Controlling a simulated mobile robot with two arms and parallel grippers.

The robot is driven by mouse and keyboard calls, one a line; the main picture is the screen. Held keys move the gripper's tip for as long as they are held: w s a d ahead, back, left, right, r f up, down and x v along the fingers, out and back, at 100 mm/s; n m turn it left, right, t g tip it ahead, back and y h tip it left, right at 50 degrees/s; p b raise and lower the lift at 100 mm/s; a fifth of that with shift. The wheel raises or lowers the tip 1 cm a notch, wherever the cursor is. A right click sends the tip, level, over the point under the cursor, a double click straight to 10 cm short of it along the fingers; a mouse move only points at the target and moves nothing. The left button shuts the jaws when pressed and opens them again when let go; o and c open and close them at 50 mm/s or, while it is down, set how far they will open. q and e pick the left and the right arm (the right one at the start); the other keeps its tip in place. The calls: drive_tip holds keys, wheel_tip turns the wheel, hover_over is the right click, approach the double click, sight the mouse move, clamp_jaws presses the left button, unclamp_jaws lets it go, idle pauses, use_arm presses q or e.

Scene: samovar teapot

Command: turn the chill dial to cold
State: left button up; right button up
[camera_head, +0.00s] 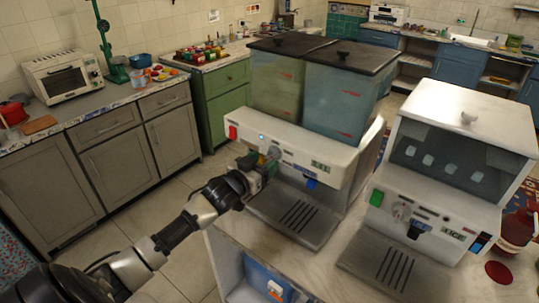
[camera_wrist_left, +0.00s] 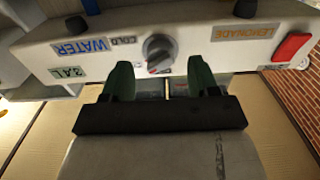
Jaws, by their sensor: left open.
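The chill dial (camera_wrist_left: 159,50) is a grey round knob on the front of the white two-tank drink dispenser (camera_head: 323,152). A small COLD label (camera_wrist_left: 124,41) sits to the dial's left in the left wrist view. In the head view the dial (camera_head: 273,153) is partly behind my left gripper (camera_head: 261,164). My left gripper also shows in the left wrist view (camera_wrist_left: 160,80), with its two green fingers open and apart. The dial lies between and just beyond the fingertips. I cannot tell whether they touch it. My right gripper is not in view.
A WATER label (camera_wrist_left: 83,47), a LEMONADE label (camera_wrist_left: 247,43) and a red switch (camera_wrist_left: 291,47) are on the same panel. Two tanks (camera_head: 338,95) stand on the dispenser. A second white machine (camera_head: 452,160) stands to the right, with a narrow gap between.

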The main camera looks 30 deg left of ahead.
use_arm(q)
drive_tip(key=shift+w+d+r, duration=0.1)
drive_tip(key=shift+w+r, duration=0.05)
drive_tip(key=shift+w, duration=1.3)
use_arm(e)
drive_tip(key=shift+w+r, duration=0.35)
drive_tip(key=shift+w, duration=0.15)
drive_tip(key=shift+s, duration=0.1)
use_arm(q)
drive_tip(key=shift+c, duration=0.7)
drive_tip(key=c, duration=0.8)
drive_tip(key=shift+o, duration=0.2)
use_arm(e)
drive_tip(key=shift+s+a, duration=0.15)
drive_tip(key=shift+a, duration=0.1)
